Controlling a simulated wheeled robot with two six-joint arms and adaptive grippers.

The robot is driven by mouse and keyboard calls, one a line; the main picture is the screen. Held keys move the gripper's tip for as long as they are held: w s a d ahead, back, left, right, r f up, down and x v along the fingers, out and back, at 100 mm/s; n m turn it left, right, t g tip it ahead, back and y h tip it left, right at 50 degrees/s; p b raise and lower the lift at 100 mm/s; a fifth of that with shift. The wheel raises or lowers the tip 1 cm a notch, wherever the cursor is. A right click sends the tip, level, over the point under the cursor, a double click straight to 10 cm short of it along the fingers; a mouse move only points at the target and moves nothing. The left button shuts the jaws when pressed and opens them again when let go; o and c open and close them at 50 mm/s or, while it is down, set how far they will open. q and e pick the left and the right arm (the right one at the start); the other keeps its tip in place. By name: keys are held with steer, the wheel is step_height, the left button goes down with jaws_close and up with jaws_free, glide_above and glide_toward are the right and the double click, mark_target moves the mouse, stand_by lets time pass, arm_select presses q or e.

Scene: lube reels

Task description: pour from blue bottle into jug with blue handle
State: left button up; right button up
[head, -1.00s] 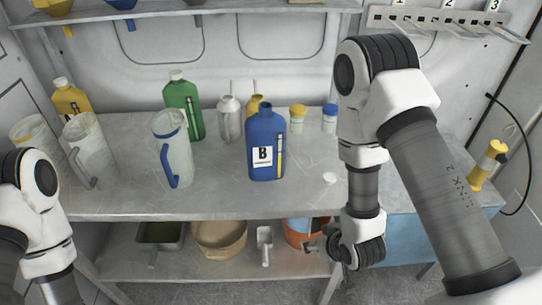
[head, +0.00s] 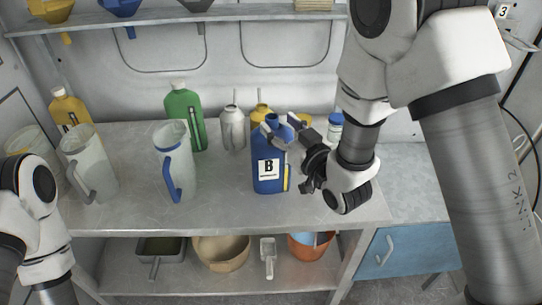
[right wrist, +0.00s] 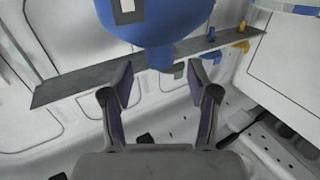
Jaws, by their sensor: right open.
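The blue bottle (head: 268,173), with a white label marked B, stands upright and uncapped on the workbench. The jug with the blue handle (head: 173,160) is a translucent jug standing to its left, with a gap between them. My right gripper (head: 283,131) is open at the upper part of the blue bottle, with its fingers about the neck. In the right wrist view the bottle (right wrist: 150,28) appears inverted, its neck pointing between the spread fingertips (right wrist: 165,76). I cannot tell if the fingers touch it. My left gripper is out of view; only its arm shows at left.
Another clear jug (head: 86,165) and a yellow bottle (head: 68,108) stand at left. A green bottle (head: 183,115) and a silver bottle (head: 232,130) stand behind. The bench front is clear.

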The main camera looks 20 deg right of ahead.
mark_target(275, 121)
steer(key=p+x, duration=0.1)
steer(key=x, duration=0.2)
steer(key=shift+w, duration=0.2)
steer(key=shift+w+a+f, duration=0.1)
steer(key=shift+w+a, duration=0.05)
steer(key=shift+w, duration=0.2)
steer(key=shift+s, duration=0.1)
jaws_close()
